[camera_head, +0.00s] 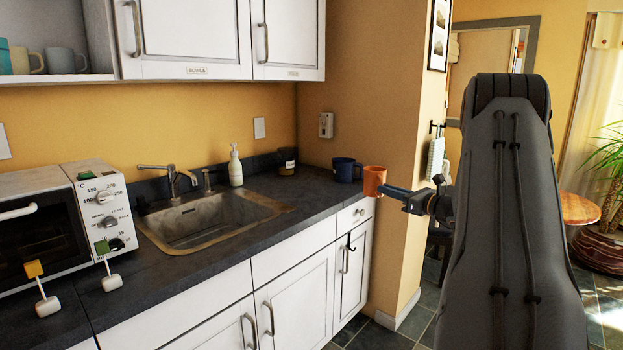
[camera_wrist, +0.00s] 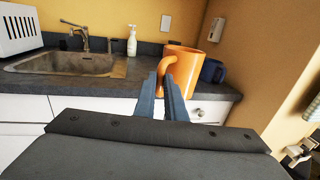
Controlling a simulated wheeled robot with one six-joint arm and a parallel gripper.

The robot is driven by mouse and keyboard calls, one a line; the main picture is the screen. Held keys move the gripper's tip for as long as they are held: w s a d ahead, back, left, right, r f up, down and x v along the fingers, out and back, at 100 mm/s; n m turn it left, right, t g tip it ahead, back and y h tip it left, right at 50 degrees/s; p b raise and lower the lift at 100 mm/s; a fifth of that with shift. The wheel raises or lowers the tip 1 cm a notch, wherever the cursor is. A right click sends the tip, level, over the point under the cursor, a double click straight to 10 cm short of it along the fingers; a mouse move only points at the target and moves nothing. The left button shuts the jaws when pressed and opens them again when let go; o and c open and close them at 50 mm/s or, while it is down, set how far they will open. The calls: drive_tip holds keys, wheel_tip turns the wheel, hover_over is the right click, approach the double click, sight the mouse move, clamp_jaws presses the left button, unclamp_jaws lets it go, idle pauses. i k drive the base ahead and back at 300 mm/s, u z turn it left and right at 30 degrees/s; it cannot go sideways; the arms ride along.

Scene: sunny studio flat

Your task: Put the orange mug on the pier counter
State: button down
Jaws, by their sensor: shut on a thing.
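The orange mug (camera_head: 374,180) is upright, held out at the right end of the dark kitchen counter (camera_head: 312,196). My gripper (camera_head: 388,190) reaches it from the right. In the wrist view, my gripper's two blue-grey fingers (camera_wrist: 168,82) are shut on the handle of the orange mug (camera_wrist: 187,62). The mug appears raised above the counter edge; the exact gap beneath it is unclear. No label shows which surface is the pier counter.
A dark blue mug (camera_head: 344,169) and a dark jar (camera_head: 287,161) stand at the counter's right back. A soap bottle (camera_head: 235,166) stands behind the sink (camera_head: 205,222). A toaster oven (camera_head: 60,225) is left. The wall (camera_head: 395,130) stands close behind the orange mug.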

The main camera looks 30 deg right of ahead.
sight(330, 191)
drive_tip(key=i, duration=1.1)
